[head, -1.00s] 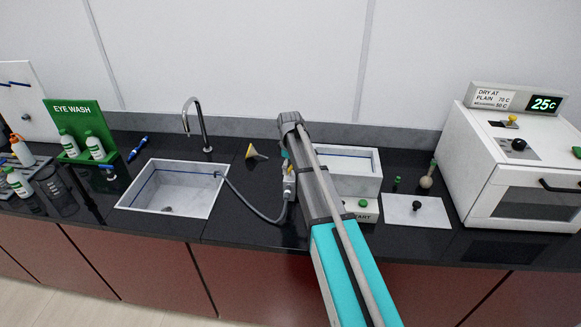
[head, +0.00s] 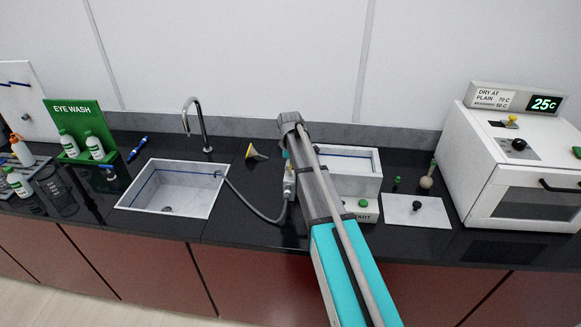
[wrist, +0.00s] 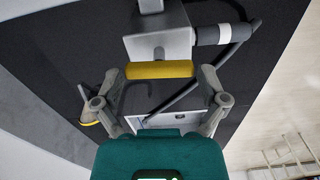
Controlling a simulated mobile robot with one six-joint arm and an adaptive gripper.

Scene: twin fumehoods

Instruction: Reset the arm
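My gripper (wrist: 160,76) shows in the wrist view with its two fingers spread wide. A yellow bar-shaped handle (wrist: 160,70) lies across the gap between the fingertips, below a grey valve block (wrist: 160,38) with a dark hose fitting. The fingers stand at either end of the handle and do not look closed on it. In the head view my arm reaches over the counter, and the grey valve (head: 289,186) sits just left of it. My fingertips are hidden there.
A white box (head: 350,172), a button unit (head: 365,209), a white plate (head: 415,212) and the oven (head: 520,165) stand right. Dark counter shows between them.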

